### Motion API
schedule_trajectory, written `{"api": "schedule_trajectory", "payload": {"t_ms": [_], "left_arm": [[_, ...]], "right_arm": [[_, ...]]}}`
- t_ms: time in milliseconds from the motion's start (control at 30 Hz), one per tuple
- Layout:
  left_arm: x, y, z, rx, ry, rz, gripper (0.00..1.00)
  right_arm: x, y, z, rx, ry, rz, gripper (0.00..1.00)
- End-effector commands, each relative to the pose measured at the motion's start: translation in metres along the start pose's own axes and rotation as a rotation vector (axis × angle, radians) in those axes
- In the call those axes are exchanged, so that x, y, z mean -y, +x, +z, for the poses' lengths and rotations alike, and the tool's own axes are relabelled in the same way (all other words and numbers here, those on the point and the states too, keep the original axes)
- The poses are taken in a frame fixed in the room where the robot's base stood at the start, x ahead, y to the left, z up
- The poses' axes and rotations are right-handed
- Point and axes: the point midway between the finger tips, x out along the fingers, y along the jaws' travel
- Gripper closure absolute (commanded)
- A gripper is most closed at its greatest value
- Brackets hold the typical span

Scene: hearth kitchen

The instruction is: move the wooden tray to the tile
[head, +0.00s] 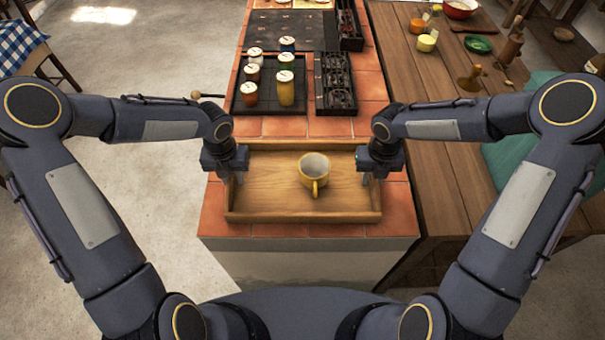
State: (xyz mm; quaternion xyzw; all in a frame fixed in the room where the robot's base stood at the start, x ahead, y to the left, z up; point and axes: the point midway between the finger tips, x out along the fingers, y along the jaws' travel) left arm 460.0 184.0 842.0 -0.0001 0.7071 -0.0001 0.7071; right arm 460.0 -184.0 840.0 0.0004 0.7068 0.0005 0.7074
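The wooden tray (270,203) lies on the near end of the tiled counter, close to its front edge. A yellow mug (314,173) with a pale inside stands upright in it, right of the middle. My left gripper (232,178) is at the tray's left end, at the wall. My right gripper (374,177) is at the tray's right end, at the wall. The fingers are small and partly hidden, so I cannot tell whether either is shut on a wall. Terracotta tiles (285,126) cover the counter around and behind the tray.
Behind the tray, a dark tray (239,104) holds several lidded jars, beside a black rack (335,85). A dark slab (285,30) lies farther back. A wooden table (445,175) adjoins on the right, with bowls and wooden tools at its far end. A tile strip before the jars is clear.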

Motion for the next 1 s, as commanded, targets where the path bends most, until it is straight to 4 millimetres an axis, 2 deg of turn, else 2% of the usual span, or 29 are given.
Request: {"api": "schedule_trajectory", "payload": {"t_ms": [300, 433, 800, 1000], "left_arm": [[0.0, -0.001, 0.0, 0.001, 0.0, 0.0, 0.68], [0.0, -0.011, 0.001, 0.004, -0.001, 0.0, 0.68], [0.0, -0.086, 0.001, 0.006, -0.002, 0.001, 0.68], [0.0, -0.113, 0.001, 0.002, 0.0, 0.0, 0.68]], "right_arm": [[0.0, 0.0, 0.0, -0.001, 0.0, 0.0, 0.68], [0.0, 0.0, 0.0, -0.001, 0.0, -0.001, 0.68], [0.0, 0.0, 0.0, -0.001, 0.0, -0.001, 0.68], [0.0, 0.0, 0.0, -0.001, 0.0, -0.001, 0.68]]}}
